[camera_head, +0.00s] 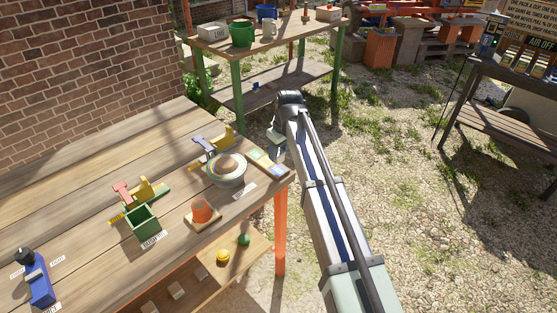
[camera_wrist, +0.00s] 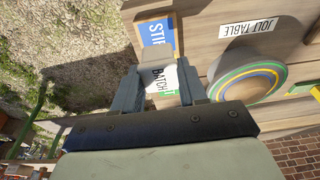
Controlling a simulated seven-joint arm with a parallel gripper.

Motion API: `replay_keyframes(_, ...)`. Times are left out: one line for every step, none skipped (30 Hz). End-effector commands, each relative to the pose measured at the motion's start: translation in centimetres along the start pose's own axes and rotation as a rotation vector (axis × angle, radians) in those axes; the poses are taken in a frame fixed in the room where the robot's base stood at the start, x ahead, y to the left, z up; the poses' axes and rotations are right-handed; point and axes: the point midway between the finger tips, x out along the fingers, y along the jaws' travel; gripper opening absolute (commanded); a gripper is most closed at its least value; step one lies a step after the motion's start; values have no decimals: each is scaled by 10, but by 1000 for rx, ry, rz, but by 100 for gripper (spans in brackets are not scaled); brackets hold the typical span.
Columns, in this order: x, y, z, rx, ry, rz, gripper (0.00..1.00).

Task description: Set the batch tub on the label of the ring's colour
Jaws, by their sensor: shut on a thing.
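My gripper (camera_wrist: 160,82) is shut on the pale batch tub (camera_wrist: 158,58), whose face reads "BATCH" between the fingers. In the head view my gripper (camera_head: 278,141) is at the table's right corner, beside a row of coloured labels (camera_head: 264,161). In the wrist view a blue label (camera_wrist: 152,33) beginning "STIF" lies just beyond the tub, and a bit of green shows between the fingers. The tub hides part of the labels, and I cannot tell whether it touches the table. The round jolt table (camera_head: 226,169) has coloured rings, with green, yellow and blue bands in the wrist view (camera_wrist: 247,80).
A lower shelf holds a yellow ball (camera_head: 223,257). Gravel lies to the right.

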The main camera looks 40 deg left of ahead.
Motion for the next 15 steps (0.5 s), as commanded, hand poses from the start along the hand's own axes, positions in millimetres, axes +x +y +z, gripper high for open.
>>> replay_keyframes(3,0,1,0,-1,0,8)
replay_keyframes(5,0,1,0,-1,0,8)
replay_keyframes(8,0,2,0,-1,-1,8)
replay_keyframes(11,0,3,0,-2,-1,8)
replay_keyframes(14,0,3,0,-2,-1,8)
replay_keyframes(19,0,4,0,-1,-1,8)
replay_keyframes(23,0,5,0,-1,-1,8)
replay_keyframes(26,0,6,0,-1,0,8)
replay_keyframes(31,0,7,0,-1,-1,8)
replay_keyframes(35,0,8,0,-2,-1,8)
replay_keyframes(37,0,8,0,-2,-1,8)
replay_keyframes(38,0,8,0,-1,-1,8)
replay_keyframes(39,0,8,0,-1,0,8)
replay_keyframes(39,0,8,0,0,0,8)
replay_keyframes(39,0,8,0,0,0,8)
